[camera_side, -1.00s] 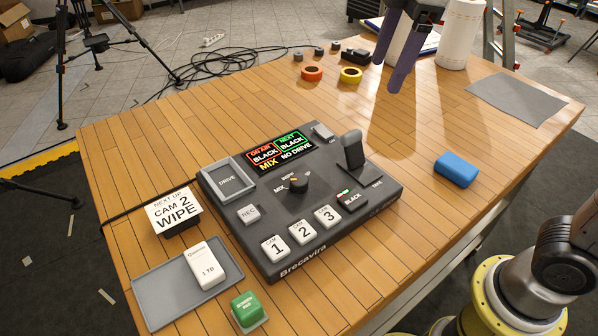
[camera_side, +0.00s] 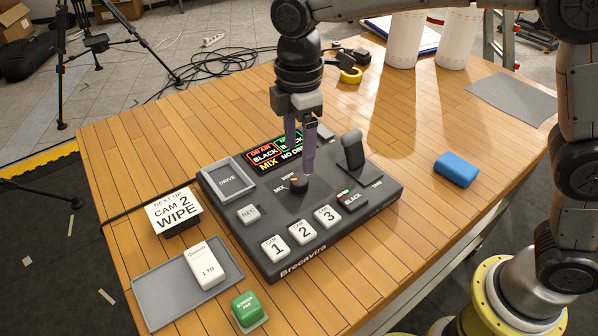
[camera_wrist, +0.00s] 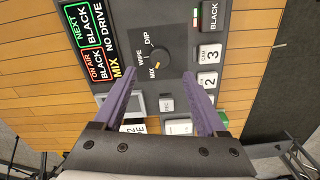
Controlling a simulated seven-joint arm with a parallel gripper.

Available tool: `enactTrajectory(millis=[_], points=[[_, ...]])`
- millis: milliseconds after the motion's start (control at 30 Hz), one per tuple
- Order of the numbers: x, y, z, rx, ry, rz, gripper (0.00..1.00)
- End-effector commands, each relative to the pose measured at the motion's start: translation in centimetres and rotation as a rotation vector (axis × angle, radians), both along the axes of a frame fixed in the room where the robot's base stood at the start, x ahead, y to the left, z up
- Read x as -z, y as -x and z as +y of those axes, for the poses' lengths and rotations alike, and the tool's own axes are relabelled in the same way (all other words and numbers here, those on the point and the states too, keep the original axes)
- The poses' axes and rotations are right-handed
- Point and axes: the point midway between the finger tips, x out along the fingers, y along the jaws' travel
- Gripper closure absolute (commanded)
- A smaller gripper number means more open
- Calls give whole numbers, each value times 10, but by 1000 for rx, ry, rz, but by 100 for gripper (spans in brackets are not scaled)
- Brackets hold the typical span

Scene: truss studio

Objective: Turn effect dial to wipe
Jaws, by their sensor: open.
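The effect dial (camera_side: 298,184) is a dark knob with a tan pointer on the black switcher (camera_side: 330,212). In the wrist view the dial (camera_wrist: 160,61) has its pointer toward MIX, with WIPE and DIP marked around it. The screen (camera_side: 274,152) reads MIX and NO DRIVE. A card (camera_side: 174,211) reads NEXT UP CAM 2 WIPE. My gripper (camera_side: 299,160) is above the dial, fingers pointing down. In the wrist view my gripper (camera_wrist: 163,75) has its purple fingers apart with nothing between them. In the side view the near finger partly covers the dial's surroundings.
The fader lever (camera_side: 352,150) stands up right of the dial. The drive slot (camera_side: 229,181) is at the left of the switcher. A white drive (camera_side: 204,266) lies on a grey tray (camera_side: 165,300). A green block (camera_side: 248,309) and blue block (camera_side: 456,169) sit on the table.

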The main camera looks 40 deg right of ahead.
Motion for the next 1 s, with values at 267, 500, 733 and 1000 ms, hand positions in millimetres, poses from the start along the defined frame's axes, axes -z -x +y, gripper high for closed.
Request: enactTrajectory(millis=[267, 500, 733, 1000], points=[[48, 0, 0, 1, 1, 2, 26], [65, 0, 0, 1, 0, 0, 26], [67, 0, 0, 1, 0, 0, 26], [66, 0, 0, 1, 0, 0, 64]])
